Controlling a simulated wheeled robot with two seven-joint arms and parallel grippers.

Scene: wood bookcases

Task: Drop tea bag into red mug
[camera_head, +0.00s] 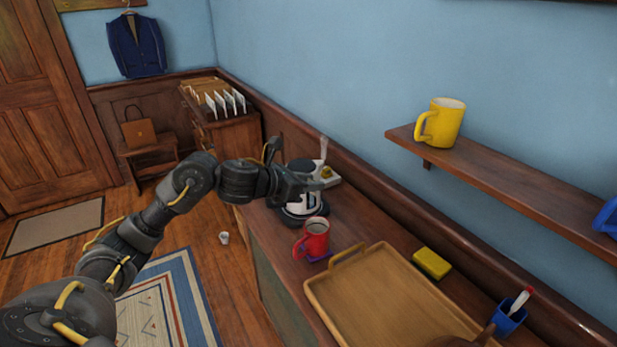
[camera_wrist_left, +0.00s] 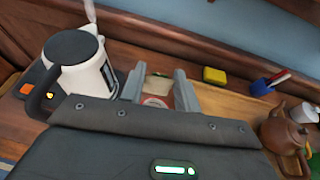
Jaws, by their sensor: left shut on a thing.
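The red mug (camera_head: 315,238) stands upright on a purple coaster (camera_head: 321,256) on the wooden counter. Its rim also shows between my fingers in the wrist view (camera_wrist_left: 154,102). My left gripper (camera_head: 318,184) is above and behind the mug in the head view, beside the kettle. In the wrist view its two fingers (camera_wrist_left: 158,88) are shut on a small tan, flat thing (camera_wrist_left: 157,84), which looks like the tea bag. The tea bag cannot be made out in the head view. My right gripper is not in view.
A white kettle (camera_wrist_left: 83,70) with a dark lid stands close beside the gripper. A wooden tray (camera_head: 385,295) lies in front of the mug, with a yellow sponge (camera_head: 432,263) and blue pen cup (camera_head: 508,317) nearby. A yellow mug (camera_head: 446,122) sits on the wall shelf.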

